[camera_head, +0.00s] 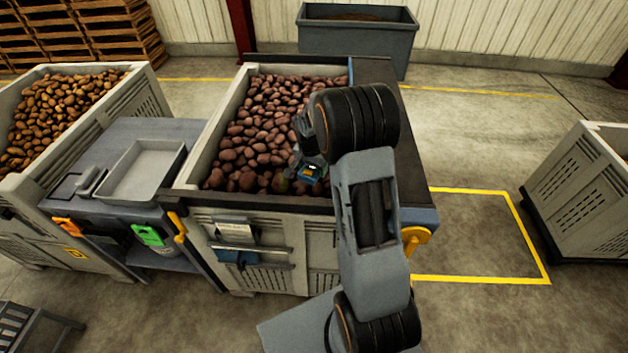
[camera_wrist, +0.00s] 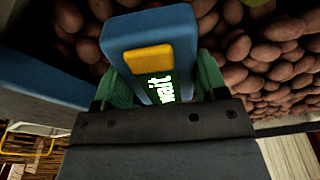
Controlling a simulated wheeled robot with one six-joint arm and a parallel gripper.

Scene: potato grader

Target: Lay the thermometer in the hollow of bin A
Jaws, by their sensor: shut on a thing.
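My gripper (camera_head: 308,163) is shut on the thermometer (camera_head: 312,176), a blue body with a yellow patch, over the near right part of the bin of red potatoes (camera_head: 222,108). In the wrist view the thermometer (camera_wrist: 151,31) sits between my green fingers, with a lit green display near the jaws and potatoes beyond it. Whether it touches the potatoes I cannot tell. The bin's letter is not legible, so I cannot tell if it is bin A. A hollow among the potatoes is not clearly visible; my arm hides part of the bin.
A table (camera_head: 190,132) with a grey tray (camera_head: 178,150) stands left of the bin, beside another bin of brown potatoes (camera_head: 135,80). A blue-grey tub (camera_head: 358,42) stands behind. A grey bin (camera_head: 580,180) stands far right, past clear floor with yellow lines.

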